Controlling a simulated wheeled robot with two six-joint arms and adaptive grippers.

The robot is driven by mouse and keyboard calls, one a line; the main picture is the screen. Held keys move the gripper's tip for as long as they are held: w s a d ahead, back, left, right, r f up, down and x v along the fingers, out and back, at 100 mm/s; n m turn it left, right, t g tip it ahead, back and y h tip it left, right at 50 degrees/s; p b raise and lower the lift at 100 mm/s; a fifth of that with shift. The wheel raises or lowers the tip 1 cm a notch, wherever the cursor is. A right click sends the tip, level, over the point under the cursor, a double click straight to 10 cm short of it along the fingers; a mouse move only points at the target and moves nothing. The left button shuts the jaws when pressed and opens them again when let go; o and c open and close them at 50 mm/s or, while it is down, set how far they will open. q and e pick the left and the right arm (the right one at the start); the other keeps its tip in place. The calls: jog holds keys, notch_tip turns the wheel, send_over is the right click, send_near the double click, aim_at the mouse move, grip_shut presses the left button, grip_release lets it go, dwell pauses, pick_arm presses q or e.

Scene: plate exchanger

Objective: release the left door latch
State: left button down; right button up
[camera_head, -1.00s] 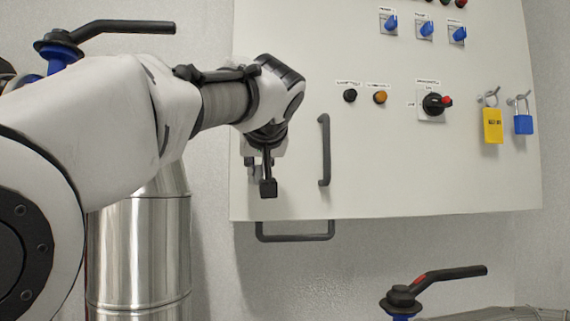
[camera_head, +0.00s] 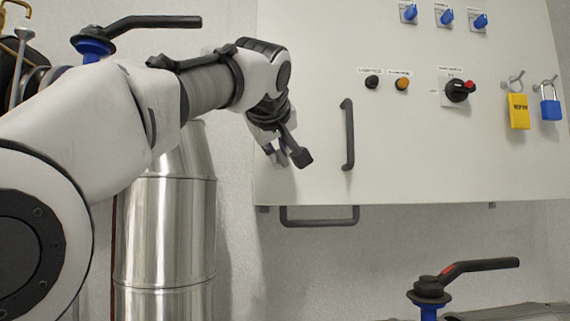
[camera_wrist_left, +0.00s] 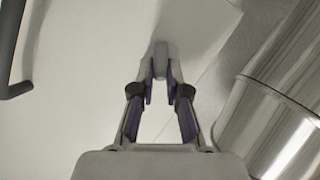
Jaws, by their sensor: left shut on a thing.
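The cabinet door (camera_head: 420,150) is a large pale panel on the wall. My left gripper (camera_head: 288,158) is at the door's lower left edge, left of the dark vertical handle (camera_head: 348,134), with its fingers tilted down to the right. In the left wrist view, my left gripper (camera_wrist_left: 161,78) is shut on a small grey rounded latch (camera_wrist_left: 160,58) that stands out from the panel's edge. In the head view the latch is mostly hidden by the gripper. My right gripper is not in view.
A shiny metal pipe (camera_head: 165,235) runs upright left of the cabinet, close to my left arm. A dark bar handle (camera_head: 320,222) hangs below the door. Black valve levers (camera_head: 155,22) stand upper left and lower right (camera_head: 480,266). Yellow (camera_head: 518,112) and blue (camera_head: 551,109) padlocks hang at right.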

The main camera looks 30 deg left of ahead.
pick_arm(q)
jog(key=shift+s+a+f+n+t+h+b, duration=0.25)
jog(key=shift+n+t+b, duration=0.55)
jog(key=shift+n+b, duration=0.95)
jog(key=shift+w+f+n+t+h+b, duration=0.1)
jog(key=shift+f+n+t+h+b, duration=0.25)
jog(key=shift+n+t+b, duration=0.95)
jog(key=shift+s+a+f+n+t+h+b, duration=0.15)
jog(key=shift+f+n+t+h+b, duration=0.15)
jog(key=shift+n+b, duration=1.85)
jog(key=shift+m+b, duration=0.3)
jog(key=shift+b, duration=0.1)
jog(key=c, duration=1.2)
grip_release()
jog(key=shift+r, duration=0.1)
